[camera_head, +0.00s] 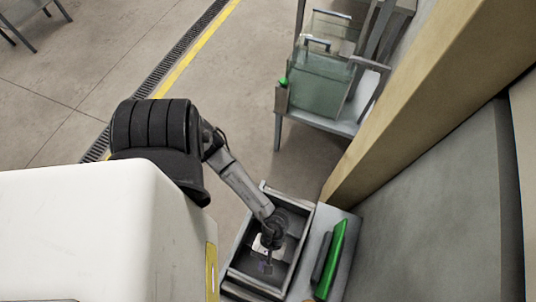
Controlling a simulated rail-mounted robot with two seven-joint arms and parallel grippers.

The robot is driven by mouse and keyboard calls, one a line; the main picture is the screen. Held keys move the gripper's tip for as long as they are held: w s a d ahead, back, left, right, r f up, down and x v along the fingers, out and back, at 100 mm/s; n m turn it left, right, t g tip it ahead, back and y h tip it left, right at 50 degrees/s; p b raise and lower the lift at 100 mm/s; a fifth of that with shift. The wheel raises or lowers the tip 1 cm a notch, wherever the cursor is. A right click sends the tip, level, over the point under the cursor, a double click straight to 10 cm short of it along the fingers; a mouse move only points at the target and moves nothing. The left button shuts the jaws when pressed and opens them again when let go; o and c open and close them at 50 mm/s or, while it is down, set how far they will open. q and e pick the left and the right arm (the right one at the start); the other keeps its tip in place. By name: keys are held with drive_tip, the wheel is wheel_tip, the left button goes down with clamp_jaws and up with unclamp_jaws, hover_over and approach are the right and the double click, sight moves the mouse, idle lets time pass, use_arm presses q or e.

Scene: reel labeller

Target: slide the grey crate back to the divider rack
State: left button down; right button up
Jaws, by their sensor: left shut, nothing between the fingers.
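The grey crate (289,196), an open box with raised walls, sits at the bottom centre. My left arm reaches over its far left side, and my left gripper (266,264) is shut and empty over the crate's inside. A small whitish thing shows beside the gripper in the crate, partly covered by it. I cannot tell whether the fingers touch the crate. No thing is clearly recognisable as the divider rack; a metal stand (284,101) with upright greenish clear bins stands at the upper right. My right gripper is not in view.
A green bar (337,245) and a dark strip lie on a grey surface right of the crate. A tan beam (400,110) and grey panel (435,200) close off the right. Open floor (240,100) with a yellow line and drain grate lies beyond.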

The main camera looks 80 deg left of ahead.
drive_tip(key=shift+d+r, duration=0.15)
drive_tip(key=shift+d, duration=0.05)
use_arm(q)
drive_tip(key=shift+s+d, duration=0.35)
drive_tip(key=shift+d, duration=0.3)
drive_tip(key=shift+s+d, duration=0.3)
drive_tip(key=shift+d, duration=0.3)
drive_tip(key=shift+r, duration=0.1)
use_arm(e)
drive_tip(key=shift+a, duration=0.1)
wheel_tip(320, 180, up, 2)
drive_tip(key=shift+p, duration=1.05)
use_arm(q)
drive_tip(key=s+d, duration=0.3)
drive_tip(key=d, duration=0.4)
drive_tip(key=shift+s+d, duration=0.3)
drive_tip(key=shift+s, duration=0.1)
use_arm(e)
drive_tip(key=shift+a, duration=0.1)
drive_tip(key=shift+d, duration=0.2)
